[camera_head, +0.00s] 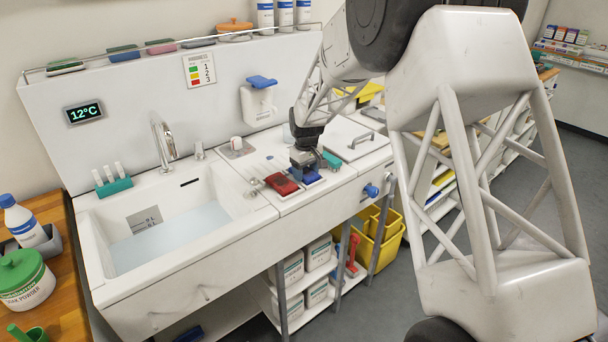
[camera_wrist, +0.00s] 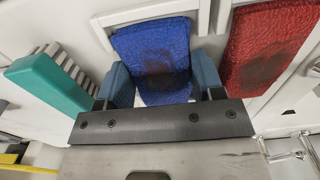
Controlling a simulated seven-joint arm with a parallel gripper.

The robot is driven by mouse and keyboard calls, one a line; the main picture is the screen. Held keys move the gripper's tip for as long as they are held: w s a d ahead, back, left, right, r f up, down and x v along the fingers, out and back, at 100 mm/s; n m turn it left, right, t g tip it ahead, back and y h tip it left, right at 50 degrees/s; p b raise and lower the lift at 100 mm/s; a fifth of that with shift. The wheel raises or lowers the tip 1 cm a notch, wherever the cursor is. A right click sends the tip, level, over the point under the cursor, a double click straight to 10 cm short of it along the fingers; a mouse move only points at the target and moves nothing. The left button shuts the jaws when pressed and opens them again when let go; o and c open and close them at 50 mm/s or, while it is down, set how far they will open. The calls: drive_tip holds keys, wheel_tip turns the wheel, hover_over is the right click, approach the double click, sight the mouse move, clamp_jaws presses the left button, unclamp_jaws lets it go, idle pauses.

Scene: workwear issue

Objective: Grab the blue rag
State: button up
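The blue rag (camera_wrist: 152,45), with a dark stain in its middle, lies on a white slatted rest in the wrist view. In the head view it shows as a small blue patch (camera_head: 311,178) on the counter right of the sink, partly hidden by my gripper (camera_head: 306,167). My gripper (camera_wrist: 162,75) is low over it, with its two fingers apart, one at each side edge of the rag. I cannot tell whether the fingers touch it. A red rag (camera_wrist: 270,45) lies close beside it on the right in the wrist view, and left of it in the head view (camera_head: 282,184).
A teal block with white slats (camera_wrist: 48,83) sits close on the blue rag's other side. The sink (camera_head: 170,225) holds water at left. A lidded panel with a handle (camera_head: 352,142) is behind at right. A blue knob (camera_head: 371,190) is on the counter front.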

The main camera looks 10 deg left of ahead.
sight(306, 172)
drive_tip(key=c, duration=0.3)
drive_tip(key=shift+r, duration=0.7)
wheel_tip(306, 172, up, 2)
drive_tip(key=shift+r, duration=0.1)
drive_tip(key=s+d, duration=0.2)
drive_tip(key=s, duration=0.5)
drive_tip(key=s+d+r, duration=0.1)
drive_tip(key=s+d, duration=0.2)
drive_tip(key=s, duration=0.5)
drive_tip(key=shift+r, duration=0.2)
drive_tip(key=shift+s, duration=0.1)
